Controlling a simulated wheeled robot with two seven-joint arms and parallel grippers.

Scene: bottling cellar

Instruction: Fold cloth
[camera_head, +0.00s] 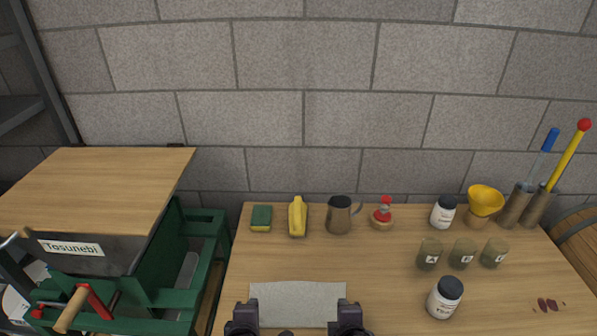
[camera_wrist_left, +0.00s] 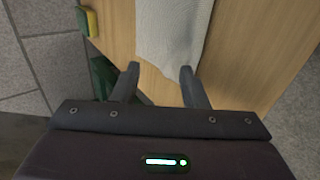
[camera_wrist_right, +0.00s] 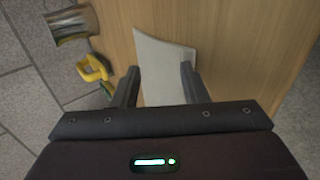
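A light grey cloth (camera_head: 298,300) lies flat on the wooden table near its front edge, spread as a wide rectangle. It also shows in the left wrist view (camera_wrist_left: 172,38) and in the right wrist view (camera_wrist_right: 163,62). My left gripper (camera_head: 246,314) is at the cloth's near left corner in the head view; its fingers (camera_wrist_left: 159,72) are apart with nothing held. My right gripper (camera_head: 349,314) is at the near right corner; its fingers (camera_wrist_right: 160,72) are also apart and empty. I cannot tell whether either gripper touches the cloth. The cloth's near edge is partly hidden.
Several green cups (camera_head: 430,254) and a black-lidded jar (camera_head: 444,298) stand right. A green machine (camera_head: 190,270) adjoins left.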

